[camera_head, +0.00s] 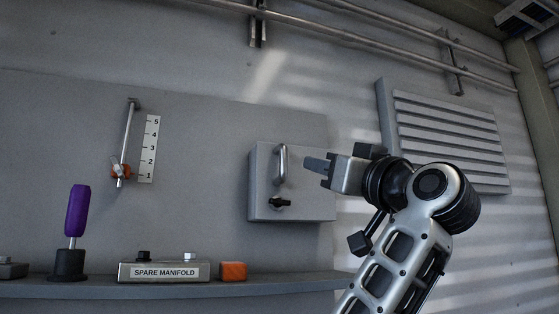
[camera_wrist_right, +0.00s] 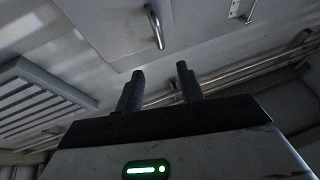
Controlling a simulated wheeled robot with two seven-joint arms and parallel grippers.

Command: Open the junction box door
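The grey junction box (camera_head: 300,205) is mounted on the panel, and its door looks shut. A silver vertical handle (camera_head: 281,163) is on the door, with a black latch knob (camera_head: 280,203) below it. My right gripper (camera_head: 316,166) is just right of the handle, in front of the box, apart from the handle. In the right wrist view, the two fingers of the right gripper (camera_wrist_right: 160,75) are spread with nothing between them. The handle (camera_wrist_right: 154,27) shows beyond the fingertips, up and to the left. My left gripper is in neither view.
A louvred vent (camera_head: 450,135) is on the wall to the right. A lever with a numbered scale (camera_head: 149,150) is at left. A ledge (camera_head: 100,290) holds a purple-handled tool (camera_head: 77,212), a spare manifold (camera_head: 165,271) and an orange block (camera_head: 233,271). Pipes (camera_head: 380,45) run above.

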